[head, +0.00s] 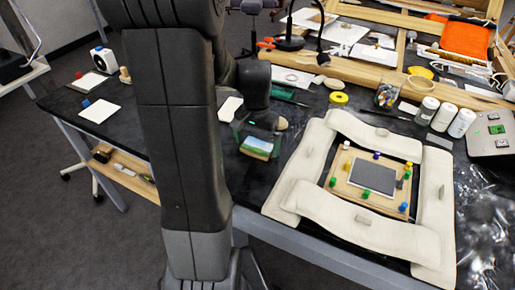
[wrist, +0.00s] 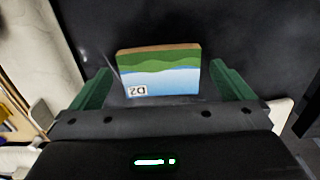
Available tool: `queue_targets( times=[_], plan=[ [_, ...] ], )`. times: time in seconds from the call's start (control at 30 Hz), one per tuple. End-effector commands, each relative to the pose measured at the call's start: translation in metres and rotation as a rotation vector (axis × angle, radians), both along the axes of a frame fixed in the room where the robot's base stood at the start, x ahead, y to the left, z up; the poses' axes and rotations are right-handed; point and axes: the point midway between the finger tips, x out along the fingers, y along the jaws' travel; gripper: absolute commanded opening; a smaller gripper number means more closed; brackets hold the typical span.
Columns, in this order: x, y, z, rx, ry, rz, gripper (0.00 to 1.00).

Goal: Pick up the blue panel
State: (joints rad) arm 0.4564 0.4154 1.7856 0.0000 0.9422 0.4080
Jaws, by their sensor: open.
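The blue panel (wrist: 160,72) is a small picture block with a light blue area, a green band and a brown top edge in the wrist view. A small white label with dark characters is at its lower left corner. In the head view the panel (head: 258,146) lies on the dark table, left of the padded frame. My gripper (wrist: 160,80) is open, with one green finger on each side of the panel and a gap on both sides. In the head view my gripper (head: 261,133) is over the panel, partly hiding the area behind it.
White padded cushions (head: 362,229) surround a wooden board (head: 338,185) with a grey panel and coloured pegs to the right. A yellow tape roll (head: 338,98), white jars (head: 444,116) and a wooden frame (head: 350,74) stand behind. White cards (head: 99,110) lie at left.

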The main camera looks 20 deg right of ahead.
Motion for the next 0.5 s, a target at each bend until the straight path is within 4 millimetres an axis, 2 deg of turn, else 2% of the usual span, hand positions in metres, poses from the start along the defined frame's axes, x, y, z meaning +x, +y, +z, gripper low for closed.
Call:
queue_targets(
  times=[0.1,0.33,0.37,0.5],
  plan=[
    [-0.0001,-0.0001,-0.0097,0.0,0.0,0.0,1.0],
    [0.0001,-0.0001,-0.0107,-0.001,-0.002,0.0,1.0],
    [0.0001,-0.0001,-0.0107,-0.001,-0.002,0.0,0.96],
    [0.0001,-0.0001,-0.0106,-0.001,-0.002,0.0,0.69]
  ],
)
